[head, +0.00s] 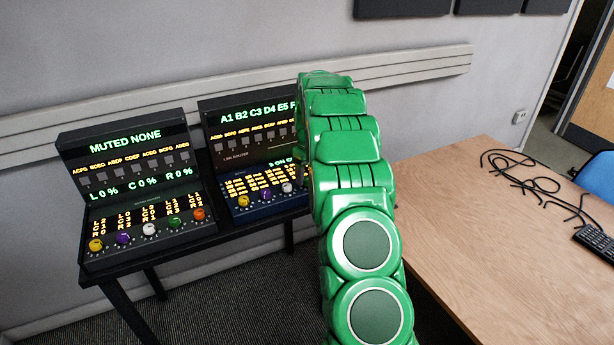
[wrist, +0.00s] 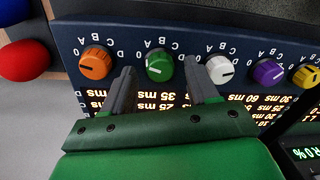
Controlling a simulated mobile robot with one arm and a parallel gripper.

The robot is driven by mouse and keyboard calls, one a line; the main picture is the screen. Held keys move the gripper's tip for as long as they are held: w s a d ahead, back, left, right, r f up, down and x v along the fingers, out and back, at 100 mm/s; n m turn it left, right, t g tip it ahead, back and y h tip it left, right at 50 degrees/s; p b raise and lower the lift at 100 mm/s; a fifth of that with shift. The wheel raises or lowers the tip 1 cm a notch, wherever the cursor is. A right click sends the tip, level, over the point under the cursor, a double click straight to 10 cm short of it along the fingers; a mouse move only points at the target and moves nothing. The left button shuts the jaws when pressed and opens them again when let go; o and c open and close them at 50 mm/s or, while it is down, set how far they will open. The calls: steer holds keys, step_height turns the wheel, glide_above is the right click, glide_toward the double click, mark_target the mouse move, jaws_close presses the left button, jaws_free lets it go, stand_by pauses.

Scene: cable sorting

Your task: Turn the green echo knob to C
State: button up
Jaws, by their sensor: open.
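The green knob (wrist: 159,65) is in the wrist view, on a dark blue panel seen upside down, with the letters A to D around it. I cannot tell for sure which letter its pointer marks. My gripper (wrist: 159,70) is open, with one finger on each side of the green knob. I cannot tell whether the fingers touch it. In the head view my green arm hides this knob and my gripper at the right console (head: 248,138).
An orange knob (wrist: 95,62) and a white knob (wrist: 219,69) flank the green one closely. Purple (wrist: 268,73) and yellow (wrist: 305,76) knobs follow. The left console (head: 130,140) has its own green knob (head: 175,222). A wooden table (head: 480,230) with cables stands right.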

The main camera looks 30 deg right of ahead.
steer(key=shift+f, duration=0.25)
steer(key=c, duration=1)
steer(key=shift+c, duration=0.2)
